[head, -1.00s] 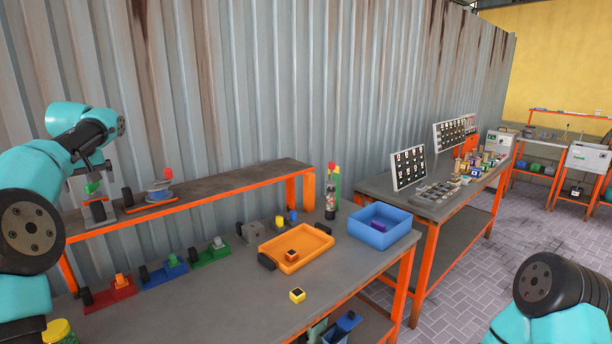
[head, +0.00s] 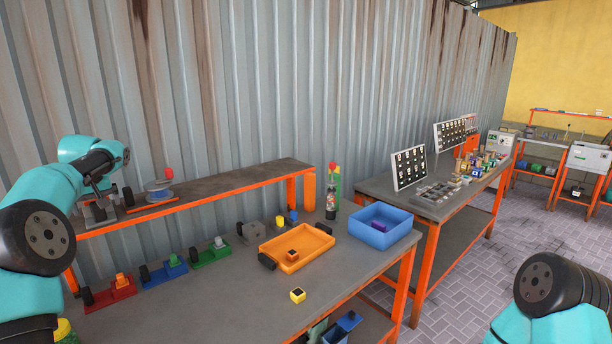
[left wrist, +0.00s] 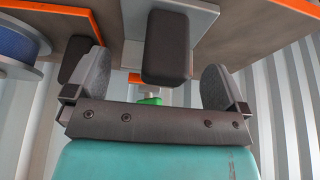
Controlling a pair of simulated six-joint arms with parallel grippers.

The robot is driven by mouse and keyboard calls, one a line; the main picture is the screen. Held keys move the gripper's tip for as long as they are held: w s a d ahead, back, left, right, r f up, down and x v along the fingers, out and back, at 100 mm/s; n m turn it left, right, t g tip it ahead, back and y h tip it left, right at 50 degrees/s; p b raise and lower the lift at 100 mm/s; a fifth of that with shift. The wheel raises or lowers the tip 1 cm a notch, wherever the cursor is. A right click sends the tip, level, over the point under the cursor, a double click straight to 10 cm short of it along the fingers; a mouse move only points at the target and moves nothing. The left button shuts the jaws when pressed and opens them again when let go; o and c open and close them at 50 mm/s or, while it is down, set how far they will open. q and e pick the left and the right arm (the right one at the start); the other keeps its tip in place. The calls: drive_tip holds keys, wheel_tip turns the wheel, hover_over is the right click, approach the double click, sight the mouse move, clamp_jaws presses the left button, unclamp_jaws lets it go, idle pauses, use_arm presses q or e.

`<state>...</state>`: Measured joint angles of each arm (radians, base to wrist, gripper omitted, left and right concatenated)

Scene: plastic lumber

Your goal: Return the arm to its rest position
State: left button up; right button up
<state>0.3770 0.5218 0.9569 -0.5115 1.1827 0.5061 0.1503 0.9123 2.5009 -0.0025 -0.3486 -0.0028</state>
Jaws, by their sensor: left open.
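My left arm comes in from the left in the head view and bends down over the left end of the back shelf. My left gripper (head: 99,203) is low there, beside a small grey fixture with a black pad. In the left wrist view the gripper (left wrist: 156,85) has its two grey fingers wide apart, with nothing held between them. The fixture's black pad (left wrist: 166,48) and a small green part (left wrist: 149,99) show between and beyond the fingers. Whether the fingers touch the fixture cannot be told. My right arm shows only a teal and black joint at the lower right; its gripper is out of view.
A blue spool (head: 158,188) stands on the shelf (head: 220,185) close to the gripper. The workbench (head: 225,295) holds red, blue and green fixtures, an orange tray (head: 318,240), a blue bin (head: 398,235) and a yellow block (head: 297,295). A corrugated wall stands behind.

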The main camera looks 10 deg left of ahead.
use_arm(q)
drive_tip(key=shift+r, duration=0.95)
drive_tip(key=shift+d+r, duration=0.1)
drive_tip(key=s+d, duration=0.6)
drive_tip(key=d, duration=0.1)
drive_tip(key=shift+s+r, duration=0.15)
drive_tip(key=shift+r, duration=0.3)
idle(0.6)
